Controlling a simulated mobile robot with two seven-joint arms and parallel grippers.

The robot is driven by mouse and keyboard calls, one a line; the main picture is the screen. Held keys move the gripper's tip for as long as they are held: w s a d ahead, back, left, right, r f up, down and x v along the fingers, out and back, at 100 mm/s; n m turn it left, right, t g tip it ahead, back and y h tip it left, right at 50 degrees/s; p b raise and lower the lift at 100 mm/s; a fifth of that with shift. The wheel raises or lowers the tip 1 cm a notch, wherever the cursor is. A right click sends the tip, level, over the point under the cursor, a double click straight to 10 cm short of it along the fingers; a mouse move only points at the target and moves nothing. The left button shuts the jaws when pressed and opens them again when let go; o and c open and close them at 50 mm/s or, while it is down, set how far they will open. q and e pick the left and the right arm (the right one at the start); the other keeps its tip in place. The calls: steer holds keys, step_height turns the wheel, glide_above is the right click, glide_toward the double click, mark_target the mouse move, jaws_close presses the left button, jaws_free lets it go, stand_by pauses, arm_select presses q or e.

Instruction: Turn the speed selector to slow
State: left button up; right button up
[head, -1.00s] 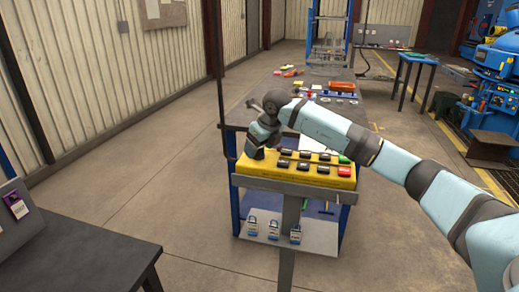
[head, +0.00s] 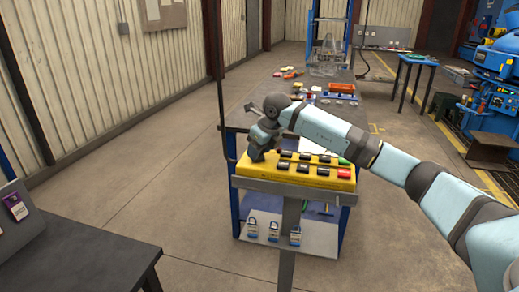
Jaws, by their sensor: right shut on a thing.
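The yellow control box (head: 262,172) sits on a stand in the middle of the head view. Its top carries two rows of black buttons, with a green one and a red one at the right end. My right arm reaches in from the right, and my right gripper (head: 256,152) points down at the left end of the box. It is shut on a small part there, which I take to be the speed selector; the gripper hides it, so its setting cannot be read. My left gripper is out of view.
Several padlocks (head: 273,231) hang on the front of the stand. Behind it a long table (head: 240,117) holds coloured items and an orange case (head: 341,87). A dark table (head: 95,255) stands at lower left. Floor between is clear.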

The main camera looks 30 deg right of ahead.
steer(key=n+y+p, duration=0.1)
steer(key=n, duration=0.2)
steer(key=shift+d+r, duration=0.1)
steer(key=shift+r, duration=0.05)
steer(key=n+g+y+p, duration=0.1)
steer(key=n, duration=0.1)
steer(key=shift+w+n, duration=0.1)
steer(key=shift+n, duration=0.3)
steer(key=shift+d+n+g+y, duration=0.1)
steer(key=shift+n+g+y, duration=0.25)
steer(key=shift+n, duration=0.85)
arm_select(q)
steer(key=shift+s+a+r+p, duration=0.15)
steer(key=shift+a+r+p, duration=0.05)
steer(key=shift+p, duration=0.1)
arm_select(e)
steer(key=shift+w+n+g+y, duration=0.1)
steer(key=shift+n+g+y, duration=0.3)
steer(key=shift+n, duration=1.1)
steer(key=shift+g, duration=0.25)
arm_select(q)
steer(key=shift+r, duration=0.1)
arm_select(e)
steer(key=o, duration=0.9)
